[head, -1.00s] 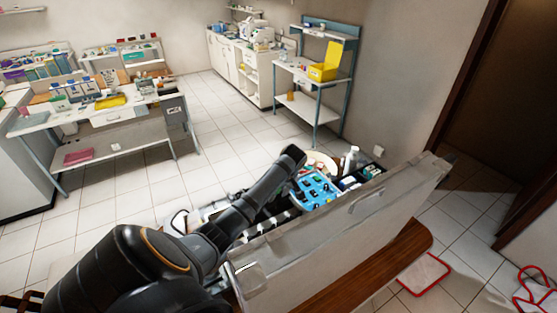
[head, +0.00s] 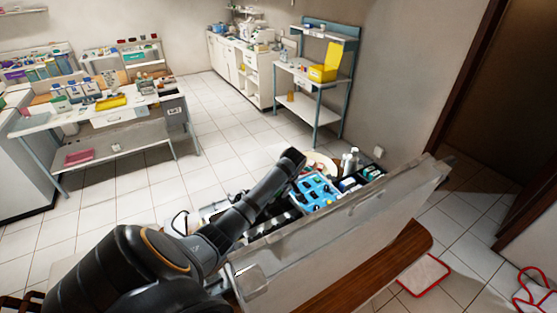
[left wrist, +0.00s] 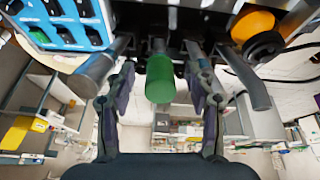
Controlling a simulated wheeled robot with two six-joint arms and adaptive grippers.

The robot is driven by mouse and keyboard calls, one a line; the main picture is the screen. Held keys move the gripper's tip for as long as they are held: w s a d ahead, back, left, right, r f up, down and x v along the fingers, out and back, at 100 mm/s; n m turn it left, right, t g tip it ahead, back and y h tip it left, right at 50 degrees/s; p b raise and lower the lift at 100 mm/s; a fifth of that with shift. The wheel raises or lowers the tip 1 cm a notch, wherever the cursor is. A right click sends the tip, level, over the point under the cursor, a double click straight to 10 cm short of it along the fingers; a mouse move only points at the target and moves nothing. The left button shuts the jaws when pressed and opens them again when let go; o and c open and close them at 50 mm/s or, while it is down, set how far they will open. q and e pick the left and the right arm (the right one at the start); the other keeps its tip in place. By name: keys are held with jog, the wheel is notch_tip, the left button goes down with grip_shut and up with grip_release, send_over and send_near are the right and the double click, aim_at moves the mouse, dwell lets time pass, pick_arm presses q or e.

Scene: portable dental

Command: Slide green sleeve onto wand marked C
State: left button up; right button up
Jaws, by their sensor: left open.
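A green sleeve (left wrist: 160,78) shows in the left wrist view as a short cylinder with its round end toward me, at the dark edge of the unit. My open left gripper (left wrist: 161,98) has one finger on each side of it, with visible gaps. Grey wand-like cylinders stick out to the left (left wrist: 95,72) and right (left wrist: 252,85) of the sleeve. I cannot read a letter C on any of them, nor tell whether the green sleeve sits on a wand. In the head view my left arm reaches over the case, and its gripper is hidden. My right gripper is not in view.
The open case (head: 345,215) holds a blue panel (head: 316,190) with dark fittings and small bottles. The blue panel (left wrist: 70,22) and an orange round part (left wrist: 253,25) flank the sleeve. Benches with supplies stand at the back. The tiled floor between is clear.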

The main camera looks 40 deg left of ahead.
pick_arm(q)
jog(key=shift+r, duration=0.1)
jog(key=v, duration=1.2)
